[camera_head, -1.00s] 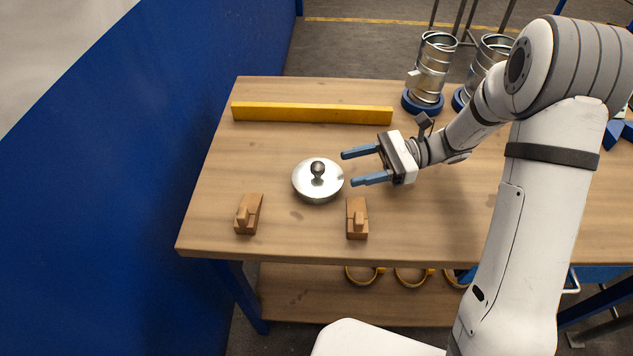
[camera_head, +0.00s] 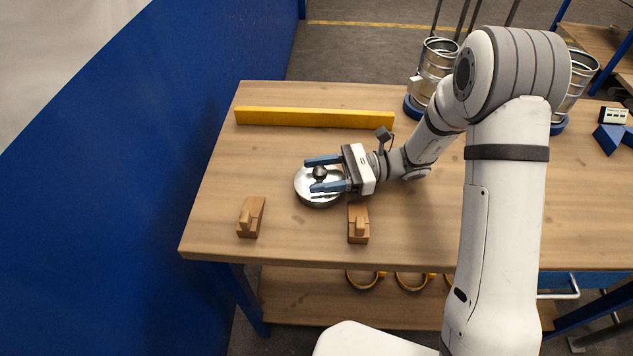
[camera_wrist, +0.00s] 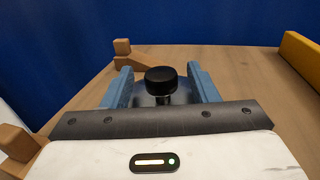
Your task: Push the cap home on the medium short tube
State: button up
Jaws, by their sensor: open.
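The silver round cap (camera_head: 318,200) lies on the workbench with its dark knob (camera_head: 319,172) facing up. My gripper (camera_head: 315,174) is open, and its two blue fingers reach over the cap on either side of the knob. In the wrist view the black knob (camera_wrist: 161,79) stands between the fingers (camera_wrist: 160,88), with a gap on both sides. Metal spiral tubes stand in blue ring bases at the back: one at the back middle (camera_head: 436,62), partly hidden by my arm, and another at the right (camera_head: 577,75). I cannot tell which is the medium short tube.
A yellow bar (camera_head: 315,118) lies along the back of the bench. Two wooden blocks stand at the front, one left (camera_head: 251,217) and one right (camera_head: 358,223), close to the cap. A blue wall (camera_head: 90,220) rises left of the bench (camera_head: 215,190). Blue angled pieces (camera_head: 609,139) lie at the right.

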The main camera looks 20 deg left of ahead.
jog(key=shift+c, duration=0.2)
jog(key=c, duration=1.1)
